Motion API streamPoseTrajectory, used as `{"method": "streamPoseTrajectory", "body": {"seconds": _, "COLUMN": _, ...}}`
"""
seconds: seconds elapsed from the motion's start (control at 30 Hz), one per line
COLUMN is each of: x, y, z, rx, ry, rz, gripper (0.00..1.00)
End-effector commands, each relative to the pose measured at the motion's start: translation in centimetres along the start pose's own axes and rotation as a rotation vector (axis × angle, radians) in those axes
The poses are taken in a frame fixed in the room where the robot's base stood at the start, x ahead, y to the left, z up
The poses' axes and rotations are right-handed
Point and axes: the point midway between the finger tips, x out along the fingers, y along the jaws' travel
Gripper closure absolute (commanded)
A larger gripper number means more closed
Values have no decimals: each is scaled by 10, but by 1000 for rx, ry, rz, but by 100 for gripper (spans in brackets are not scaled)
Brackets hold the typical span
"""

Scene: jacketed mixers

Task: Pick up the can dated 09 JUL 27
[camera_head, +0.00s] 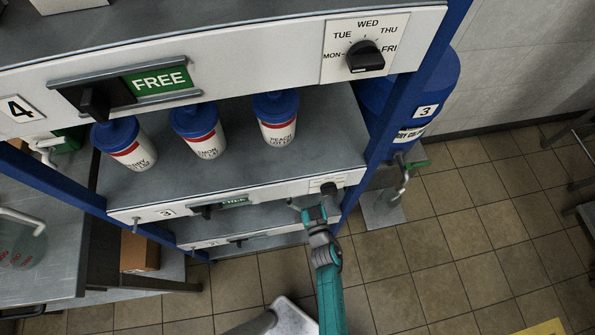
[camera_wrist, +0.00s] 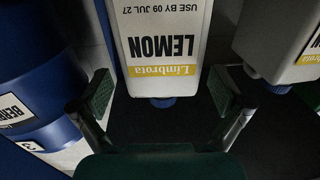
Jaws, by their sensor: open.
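The white can (camera_wrist: 162,45) marked LEMON, with a yellow Limbrota band and USE BY 09 JUL 27, shows upside down in the wrist view. Its blue cap points towards the bottom of that picture. My gripper (camera_wrist: 162,92) is open, with one dark green finger pad on each side of the can's capped end. The can is hidden in that view.
A second white can (camera_wrist: 275,40) stands close on the right in the wrist view. A blue drum (camera_wrist: 30,100) is on the left. In the head view, several blue-lidded tubs, one being (camera_head: 277,122), stand on the shelf above. A blue post (camera_head: 400,110) rises at right.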

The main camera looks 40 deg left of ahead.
Motion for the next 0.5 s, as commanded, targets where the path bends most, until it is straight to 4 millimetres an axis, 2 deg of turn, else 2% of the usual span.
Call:
{"method": "streamPoseTrajectory", "body": {"seconds": 0.17, "x": 14, "y": -1, "z": -2, "rx": 1, "ry": 0, "rz": -1, "gripper": 0}}
{"method": "streamPoseTrajectory", "body": {"seconds": 0.33, "x": 39, "y": -2, "z": -4, "rx": 1, "ry": 2, "rz": 0, "gripper": 0}}
{"method": "streamPoseTrajectory", "body": {"seconds": 0.5, "x": 52, "y": -2, "z": -3, "rx": 1, "ry": 0, "rz": 0, "gripper": 0}}
